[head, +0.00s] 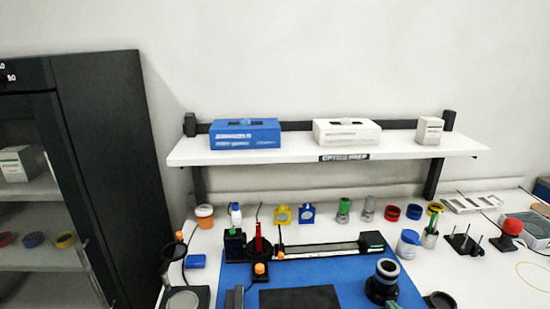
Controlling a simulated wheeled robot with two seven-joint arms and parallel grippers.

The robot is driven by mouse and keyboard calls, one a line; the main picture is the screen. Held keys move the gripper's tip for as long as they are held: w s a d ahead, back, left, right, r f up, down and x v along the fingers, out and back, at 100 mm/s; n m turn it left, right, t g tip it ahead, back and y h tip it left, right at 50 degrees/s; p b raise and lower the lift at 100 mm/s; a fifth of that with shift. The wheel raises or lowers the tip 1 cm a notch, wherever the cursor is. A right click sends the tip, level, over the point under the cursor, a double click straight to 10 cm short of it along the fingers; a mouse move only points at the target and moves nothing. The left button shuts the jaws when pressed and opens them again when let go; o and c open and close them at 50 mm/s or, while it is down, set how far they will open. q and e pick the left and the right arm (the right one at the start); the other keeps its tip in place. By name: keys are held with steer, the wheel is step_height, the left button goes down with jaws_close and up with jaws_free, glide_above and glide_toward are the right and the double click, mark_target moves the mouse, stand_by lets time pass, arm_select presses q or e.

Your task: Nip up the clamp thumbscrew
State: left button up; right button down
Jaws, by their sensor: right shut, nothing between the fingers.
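A black rail (322,248) lies along the back of the blue mat (217,294), with dark blocks on it. A red upright piece (258,240) stands near its left end. A small orange knob (260,268) shows in front of it, and another orange knob (280,255) sits beside the rail. I cannot tell which knob is the clamp thumbscrew. My left gripper is not in view.
A black mount with a pale ring (387,268) stands on the mat's right side. A dark plate (300,299) lies at the front. Jars, coloured rings and holders line the back. A white shelf (325,150) overhangs; a dark cabinet (105,170) stands left.

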steer(key=shift+s+d+f+b, duration=0.1)
steer(key=shift+f+b, duration=0.2)
steer(key=shift+f, duration=0.1)
stand_by(0.5)
steer(key=shift+d, duration=0.35)
steer(key=shift+d+p, duration=0.15)
steer(key=shift+p, duration=0.15)
steer(key=shift+d+f, duration=0.1)
steer(key=shift+d, duration=0.15)
steer(key=shift+f, duration=0.1)
stand_by(0.4)
steer(key=shift+d+r+p, duration=0.2)
steer(key=shift+r+p, duration=0.15)
steer(key=shift+p, duration=0.05)
steer(key=shift+f+v, duration=0.2)
steer(key=shift+v, duration=1.25)
steer(key=shift+f+v, duration=0.15)
steer(key=shift+v, duration=1.25)
